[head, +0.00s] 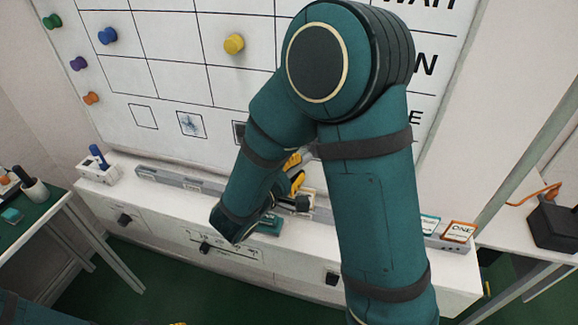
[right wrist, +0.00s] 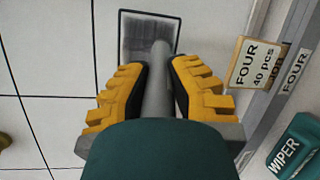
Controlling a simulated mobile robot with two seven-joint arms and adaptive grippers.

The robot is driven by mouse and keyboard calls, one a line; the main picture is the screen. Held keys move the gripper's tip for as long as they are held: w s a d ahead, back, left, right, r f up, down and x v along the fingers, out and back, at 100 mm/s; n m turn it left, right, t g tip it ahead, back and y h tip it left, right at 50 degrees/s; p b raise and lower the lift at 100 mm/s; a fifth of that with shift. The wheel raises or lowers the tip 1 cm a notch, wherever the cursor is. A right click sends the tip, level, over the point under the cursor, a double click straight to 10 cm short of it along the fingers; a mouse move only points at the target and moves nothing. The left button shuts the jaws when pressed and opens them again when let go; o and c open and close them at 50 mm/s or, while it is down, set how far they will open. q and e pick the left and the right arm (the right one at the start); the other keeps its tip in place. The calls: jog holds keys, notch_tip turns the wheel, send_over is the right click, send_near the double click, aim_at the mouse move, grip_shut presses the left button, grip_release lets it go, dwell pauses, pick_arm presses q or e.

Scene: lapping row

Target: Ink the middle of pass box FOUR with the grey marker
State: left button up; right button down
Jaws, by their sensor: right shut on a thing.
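My right gripper (right wrist: 160,72) is shut on the grey marker (right wrist: 157,98), seen in the right wrist view. The marker points at a black-outlined pass box (right wrist: 126,22) on the whiteboard, whose inside is largely covered with grey ink. Whether the tip touches the board is unclear. A card reading FOUR, 40 pcs (right wrist: 254,64) stands beside this box. In the head view my right gripper (head: 295,171) shows only in part, and my arm hides the box and marker. Only a yellow bit of my left gripper (head: 178,323) shows at the bottom edge.
A pass box with blue ink (head: 191,125) and an empty one (head: 144,116) lie to the left. A teal wiper (right wrist: 297,150) sits by the ledge. A ONE card (head: 459,231) stands at right. Coloured magnets, such as the yellow one (head: 234,44), are on the board.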

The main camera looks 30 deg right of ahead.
jog(key=shift+w, duration=0.1)
jog(key=shift+w+a, duration=1.25)
jog(key=shift+w, duration=0.25)
jog(key=s+a, duration=0.4)
jog(key=shift+a, duration=0.3)
jog(key=shift+s+a, duration=0.95)
jog(key=shift+a, duration=0.15)
